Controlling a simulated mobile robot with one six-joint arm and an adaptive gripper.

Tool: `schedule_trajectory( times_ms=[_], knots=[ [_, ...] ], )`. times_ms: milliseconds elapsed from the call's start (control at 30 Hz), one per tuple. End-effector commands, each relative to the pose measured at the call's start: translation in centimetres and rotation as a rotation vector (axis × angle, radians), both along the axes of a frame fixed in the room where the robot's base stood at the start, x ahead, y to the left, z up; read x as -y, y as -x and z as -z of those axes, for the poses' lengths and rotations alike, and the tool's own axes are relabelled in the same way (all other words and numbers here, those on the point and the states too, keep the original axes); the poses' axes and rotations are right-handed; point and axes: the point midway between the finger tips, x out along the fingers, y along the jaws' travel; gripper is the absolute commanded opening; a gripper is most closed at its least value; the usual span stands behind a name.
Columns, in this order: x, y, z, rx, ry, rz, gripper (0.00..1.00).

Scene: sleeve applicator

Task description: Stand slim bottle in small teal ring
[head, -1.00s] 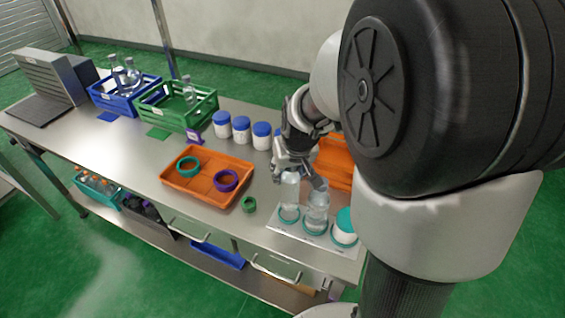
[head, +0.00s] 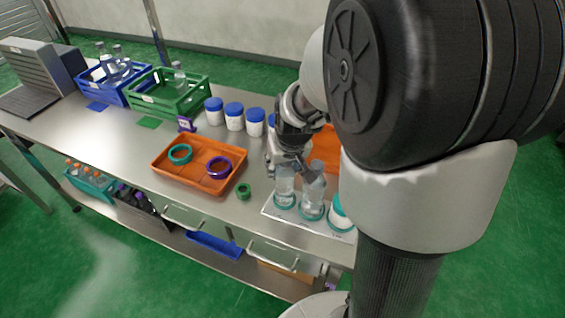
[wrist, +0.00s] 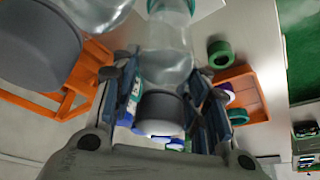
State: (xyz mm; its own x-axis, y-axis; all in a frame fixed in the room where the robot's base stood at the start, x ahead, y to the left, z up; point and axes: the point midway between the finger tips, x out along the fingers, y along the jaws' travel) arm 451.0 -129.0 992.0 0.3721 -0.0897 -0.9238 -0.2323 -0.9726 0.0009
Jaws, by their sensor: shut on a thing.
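The slim bottle (head: 284,186) is clear and upright, with its base at the small teal ring (head: 284,204), the left one on the white board. It looks to be inside the ring, but I cannot tell whether it rests on the board. My gripper (head: 287,162) is shut on the top of this bottle. In the wrist view, my gripper (wrist: 165,112) has its fingers on both sides of the grey cap (wrist: 160,108). The bottle's clear body (wrist: 168,62) runs from it towards the teal ring (wrist: 172,5).
A second clear bottle (head: 313,192) stands close on the right in another teal ring. A green ring (head: 243,192) lies left of the board. An orange tray (head: 163,181) holds teal and purple rings.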

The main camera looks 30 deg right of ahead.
Motion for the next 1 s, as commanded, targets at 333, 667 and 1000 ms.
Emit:
schedule_trajectory(
  times_ms=[333,667,1000],
  knots=[
    [0.02,-0.05,0.75,0.002,0.000,0.000,0.09],
    [0.02,-0.03,0.74,0.001,0.000,0.000,0.55],
    [0.00,-0.01,0.78,0.000,0.000,0.000,0.65]
  ],
)
